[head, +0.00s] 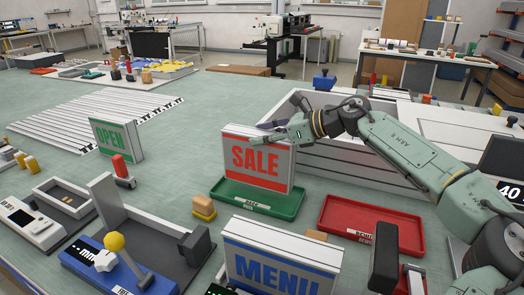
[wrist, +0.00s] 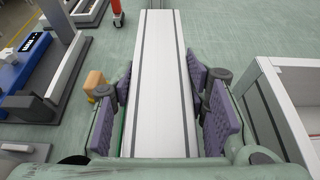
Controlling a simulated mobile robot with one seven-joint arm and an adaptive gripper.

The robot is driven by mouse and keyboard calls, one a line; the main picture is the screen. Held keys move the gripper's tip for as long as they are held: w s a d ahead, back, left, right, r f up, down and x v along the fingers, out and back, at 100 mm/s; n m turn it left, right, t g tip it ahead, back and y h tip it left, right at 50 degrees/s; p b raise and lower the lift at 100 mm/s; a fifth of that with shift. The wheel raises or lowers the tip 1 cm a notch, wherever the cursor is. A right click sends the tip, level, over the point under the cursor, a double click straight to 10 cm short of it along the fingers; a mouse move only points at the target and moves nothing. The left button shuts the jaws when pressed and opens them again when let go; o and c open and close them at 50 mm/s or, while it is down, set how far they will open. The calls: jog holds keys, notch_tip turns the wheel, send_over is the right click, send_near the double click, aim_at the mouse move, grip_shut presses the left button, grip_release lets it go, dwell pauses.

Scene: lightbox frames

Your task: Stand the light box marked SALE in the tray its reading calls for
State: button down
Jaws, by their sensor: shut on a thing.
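The SALE light box (head: 258,162) is a white box with a red-edged face and red lettering, upright at the green tray (head: 284,210). Its lower edge is within the tray's outline; I cannot tell whether it touches the floor of the tray. My gripper (head: 268,132) is shut on the box's upper part. In the wrist view the purple pads of my gripper (wrist: 163,95) lie along both sides of the white box top (wrist: 163,60). The red tray (head: 370,222) is empty, to the right. The tray labels are too small to read surely.
The OPEN box (head: 117,139) stands at the left and the MENU box (head: 280,265) in front. A blue device (head: 120,270) is at the front left. A large grey crate (head: 335,150) is behind the trays. A display (head: 508,180) showing 40 is at the right edge.

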jog(key=shift+f, duration=1.75)
jog(key=shift+f, duration=0.2)
jog(key=c, duration=0.9)
grip_release()
jog(key=shift+c, duration=0.2)
jog(key=shift+r, duration=0.25)
send_near(264, 148)
jog(key=shift+w+d+f, duration=0.25)
jog(key=shift+w+d, duration=0.7)
